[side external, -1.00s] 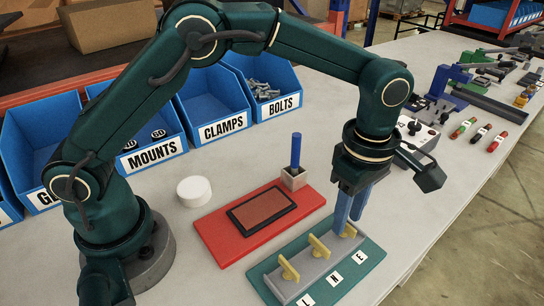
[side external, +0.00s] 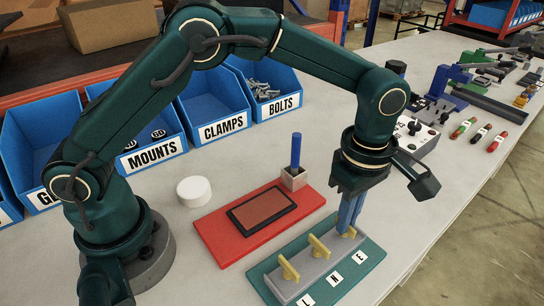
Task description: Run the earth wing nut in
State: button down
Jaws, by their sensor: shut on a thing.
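A grey terminal block (side external: 299,285) stands on a green base plate (side external: 372,254) with three yellow wing nuts in a row. White labels L, N and E lie along the front. The earth wing nut (side external: 347,234) is the one at the far right end, beside the E label (side external: 359,256). My gripper (side external: 347,229) points down with its blue fingers shut on the earth wing nut, which they partly hide. The N wing nut (side external: 319,246) and the L wing nut (side external: 289,269) stand free to its left. Thread depth cannot be seen.
A red board (side external: 217,239) with a dark-framed pad lies behind the block, with a blue-handled tool (side external: 296,153) upright in a holder. A white round cap (side external: 194,191) stands left. Blue bins (side external: 215,105) line the back. A grey control box (side external: 414,137) stands right.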

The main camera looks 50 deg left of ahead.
jog(key=m, duration=0.6)
jog(key=shift+r+m, duration=0.1)
jog(key=shift+m, duration=0.2)
jog(key=m, duration=1.2)
jog(key=shift+m, duration=0.4)
jog(key=m, duration=1.2)
jog(key=shift+m, duration=0.3)
jog(key=m, duration=1.2)
jog(key=shift+d+m, duration=0.1)
jog(key=shift+m, duration=0.2)
jog(key=m, duration=0.5)
jog(key=shift+m, duration=0.3)
